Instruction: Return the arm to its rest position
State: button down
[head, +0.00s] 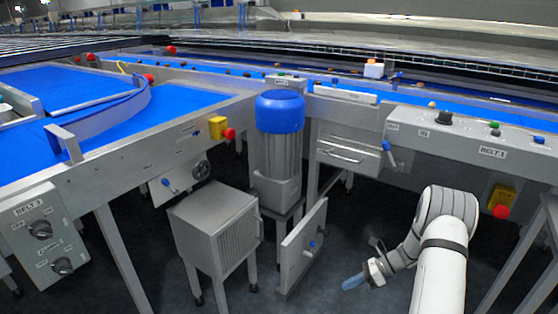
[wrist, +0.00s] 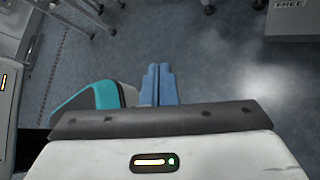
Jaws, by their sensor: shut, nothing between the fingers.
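My gripper (head: 354,282) hangs low at the lower right in the head view, in front of the machine and above the dark floor. Its blue fingers point left and slightly down. In the wrist view my gripper (wrist: 158,72) shows its two blue fingers side by side, shut with nothing between them.
A grey cabinet door (head: 301,250) stands open left of my gripper, with a grey box cabinet (head: 215,235) beyond it. The belt 1 panel (head: 470,148), a red button (head: 501,212) and table legs are close to my arm. Blue belts (head: 200,97) run behind.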

jog(key=s+a+r+n+g+h+p, duration=0.1)
jog(key=s+a+r+n+h+p, duration=0.15)
jog(key=r, duration=0.85)
jog(key=s+a+r+n+h+p, duration=0.1)
jog(key=r+n+p, duration=0.3)
jog(key=r, duration=0.6)
jog(key=s+a+r+n+t+h+p, duration=0.1)
jog(key=s+r+n+p, duration=0.4)
jog(key=r, duration=0.6)
jog(key=s+a+r+n+t+h+p, duration=0.1)
jog(key=s+r+n+h+p, duration=0.3)
jog(key=s+r, duration=0.6)
jog(key=s+a+r+n+t+h+p, duration=0.2)
jog(key=s+r+n+p, duration=0.5)
jog(key=r, duration=0.6)
jog(key=shift+s+n+h+p, duration=0.2)
jog(key=shift+n+h+p, duration=0.25)
jog(key=shift+n, duration=0.1)
jog(key=shift+a, duration=0.1)
